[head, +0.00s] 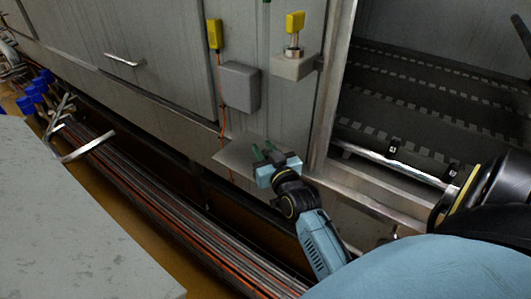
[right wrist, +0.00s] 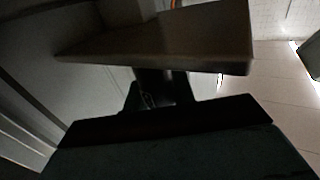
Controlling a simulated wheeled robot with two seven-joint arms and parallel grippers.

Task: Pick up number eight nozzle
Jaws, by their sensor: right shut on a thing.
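My right gripper (head: 263,151) is at the small metal shelf on the grey cabinet wall, in the middle of the head view. Two thin dark green pieces show at its tip; I cannot tell which are fingers and which is a held thing. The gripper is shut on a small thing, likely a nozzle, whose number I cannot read. In the right wrist view a dark shape (right wrist: 155,92) shows between the dark gripper body and a flat slab (right wrist: 165,38); it is too dark to make out. My left gripper is not in view.
The metal shelf (head: 232,154) juts from the wall beside the gripper. Above it are a grey box (head: 240,86) and a bracket (head: 292,66) with a yellow-topped fitting (head: 295,22). Pipes (head: 165,205) run below. A grey worktop (head: 70,235) fills the lower left. A conveyor (head: 430,100) is at right.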

